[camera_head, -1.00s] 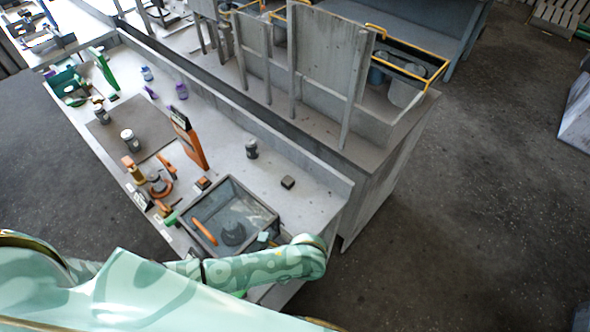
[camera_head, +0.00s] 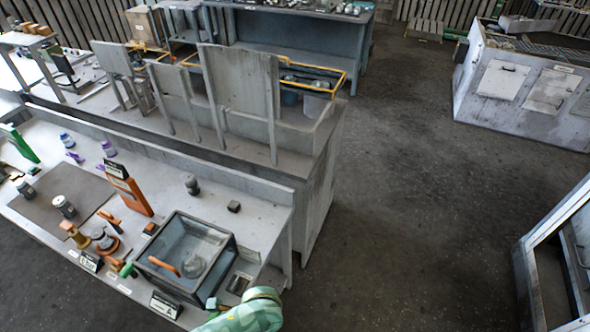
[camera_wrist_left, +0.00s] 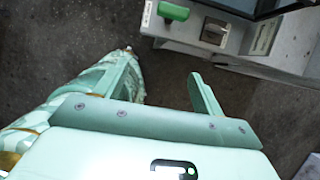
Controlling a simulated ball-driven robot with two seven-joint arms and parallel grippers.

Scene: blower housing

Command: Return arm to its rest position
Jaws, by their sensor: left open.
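In the left wrist view, my left gripper (camera_wrist_left: 165,88) is open, with no object between its pale green fingers. It is over dark floor, apart from the workbench edge at the upper right. In the head view, a mint-green, patterned part of my arm (camera_head: 250,312) shows at the bottom, beside the bench's near right corner. The gripper itself is not visible there. My right gripper is in neither view.
The workbench (camera_head: 225,205) carries a glass-walled box (camera_head: 185,257), an orange upright holder (camera_head: 128,190) and several small bottles and tools. A green handle (camera_wrist_left: 174,12) sits at the bench edge. Open floor (camera_head: 400,190) lies to the right.

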